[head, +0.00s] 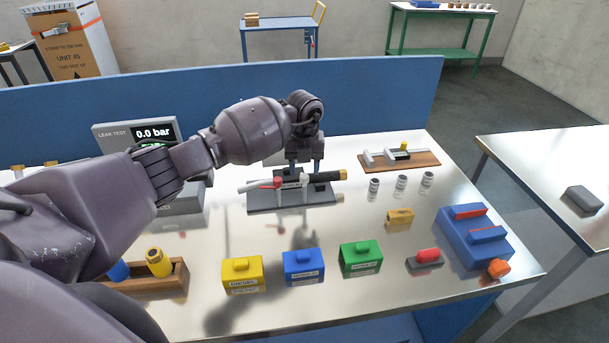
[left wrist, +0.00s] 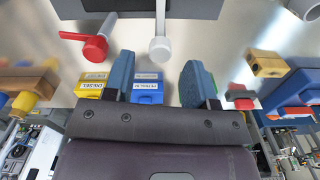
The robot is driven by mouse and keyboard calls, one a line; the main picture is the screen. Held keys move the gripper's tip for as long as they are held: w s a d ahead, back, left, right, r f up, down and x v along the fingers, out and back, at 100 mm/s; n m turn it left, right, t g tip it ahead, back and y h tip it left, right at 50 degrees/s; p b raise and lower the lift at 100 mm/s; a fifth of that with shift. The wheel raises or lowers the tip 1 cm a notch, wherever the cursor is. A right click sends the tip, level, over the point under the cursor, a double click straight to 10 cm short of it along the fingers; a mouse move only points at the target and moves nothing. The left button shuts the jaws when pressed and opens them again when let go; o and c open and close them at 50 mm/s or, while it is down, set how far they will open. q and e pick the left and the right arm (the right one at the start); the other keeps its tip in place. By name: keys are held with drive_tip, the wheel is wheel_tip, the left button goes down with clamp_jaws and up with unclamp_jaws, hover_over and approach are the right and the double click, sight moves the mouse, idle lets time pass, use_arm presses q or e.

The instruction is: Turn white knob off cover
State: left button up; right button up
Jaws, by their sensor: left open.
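My left gripper (head: 305,168) is open, pointing down over a fixture with a grey base plate (head: 262,203) in the head view. In the left wrist view its two blue-grey fingertips (left wrist: 157,82) stand apart with nothing between them. A white knob on a white stem (left wrist: 160,48) lies ahead of the gap between the fingers. A red knob with a red lever (left wrist: 94,47) is to its left; red also shows on the fixture (head: 278,183) in the head view. The gripper partly hides the fixture there. I cannot tell which part is the cover.
Yellow (head: 242,272), blue (head: 303,266) and green (head: 360,257) labelled boxes line the front. A blue block with red on it (head: 470,240) stands right. Small vials (head: 401,184) and a wooden board (head: 425,160) are behind. A leak test display (head: 150,135) reads 0.0 bar.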

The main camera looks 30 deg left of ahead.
sight(304, 176)
use_arm(q)
drive_tip(key=shift+f, duration=1.85)
drive_tip(key=c, duration=0.9)
